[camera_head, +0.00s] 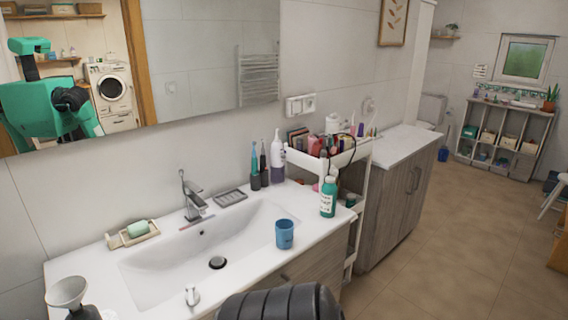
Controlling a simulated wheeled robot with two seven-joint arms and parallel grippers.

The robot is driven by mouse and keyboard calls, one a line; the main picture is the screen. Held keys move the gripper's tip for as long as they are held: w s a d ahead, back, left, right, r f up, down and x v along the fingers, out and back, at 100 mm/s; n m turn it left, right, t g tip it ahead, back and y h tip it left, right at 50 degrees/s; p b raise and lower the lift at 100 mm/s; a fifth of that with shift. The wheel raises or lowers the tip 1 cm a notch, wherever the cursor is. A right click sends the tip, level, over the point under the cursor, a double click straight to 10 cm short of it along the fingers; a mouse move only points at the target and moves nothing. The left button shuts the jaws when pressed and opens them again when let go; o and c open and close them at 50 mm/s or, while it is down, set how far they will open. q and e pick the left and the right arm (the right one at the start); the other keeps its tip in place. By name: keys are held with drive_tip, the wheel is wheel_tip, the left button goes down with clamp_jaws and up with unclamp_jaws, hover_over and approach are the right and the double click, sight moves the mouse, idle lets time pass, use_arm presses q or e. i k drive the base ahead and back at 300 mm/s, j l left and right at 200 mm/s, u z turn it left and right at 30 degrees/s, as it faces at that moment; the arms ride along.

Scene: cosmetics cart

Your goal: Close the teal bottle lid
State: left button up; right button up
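A teal bottle (328,198) with a white label stands upright on the right end of the washbasin counter, near its front corner. Its top (330,179) looks pale teal. It is too small to tell whether the lid is open or shut. Neither of my grippers can be made out directly in this view. A black ribbed part at the bottom middle looks like part of my own arm, well apart from the bottle.
The white washbasin (170,262) fills the counter. A blue cup (284,234) stands left of the bottle, near the front edge. A white cart (362,163) with cosmetics stands behind the bottle. A soap dish (133,234) lies at left. Floor (450,250) is clear at right.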

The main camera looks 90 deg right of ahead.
sight(334, 172)
drive_tip(key=z, duration=1.9)
